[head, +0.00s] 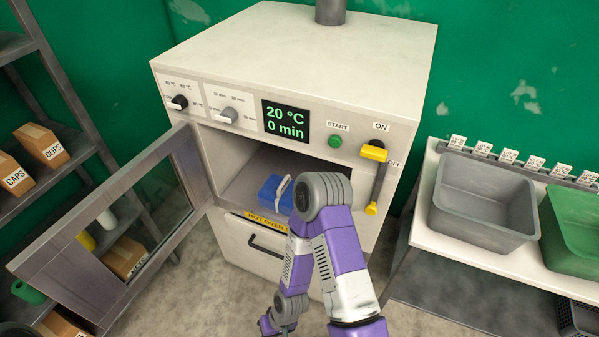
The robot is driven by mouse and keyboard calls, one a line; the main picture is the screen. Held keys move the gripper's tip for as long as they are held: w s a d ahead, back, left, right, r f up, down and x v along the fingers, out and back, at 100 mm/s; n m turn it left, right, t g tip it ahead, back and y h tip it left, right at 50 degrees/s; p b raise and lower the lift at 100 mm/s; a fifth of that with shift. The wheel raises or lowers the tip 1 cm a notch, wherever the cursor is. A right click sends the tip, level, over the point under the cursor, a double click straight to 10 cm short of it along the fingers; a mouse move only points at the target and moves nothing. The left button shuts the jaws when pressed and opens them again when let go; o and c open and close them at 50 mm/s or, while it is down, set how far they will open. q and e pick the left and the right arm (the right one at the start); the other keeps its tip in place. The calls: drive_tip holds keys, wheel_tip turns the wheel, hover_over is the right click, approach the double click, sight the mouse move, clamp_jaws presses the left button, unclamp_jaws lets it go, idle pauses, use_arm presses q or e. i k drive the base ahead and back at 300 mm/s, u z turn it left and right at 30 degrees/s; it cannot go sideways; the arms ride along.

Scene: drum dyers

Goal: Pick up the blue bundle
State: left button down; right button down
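The blue bundle (270,190) has a pale strap around it. It lies on the floor of the open oven chamber, near the front opening. My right arm rises in front of the oven, and its bent elbow covers part of the chamber's right side, close to the bundle in the picture. The forearm runs back down to the bottom edge, where no gripper fingers show. My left gripper is not in view.
The oven door (112,232) with its glass pane stands open to the left. A yellow-handled lever (374,152) sticks out at the oven's right front. A grey bin (484,200) and a green bin (575,230) stand on the right-hand table. Shelves with boxes stand left.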

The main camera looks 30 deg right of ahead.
sight(275, 195)
drive_tip(key=z, duration=3.65)
drive_tip(key=k, duration=1.55)
drive_tip(key=u, duration=1.75)
drive_tip(key=i, duration=1.4)
drive_tip(key=z, duration=0.05)
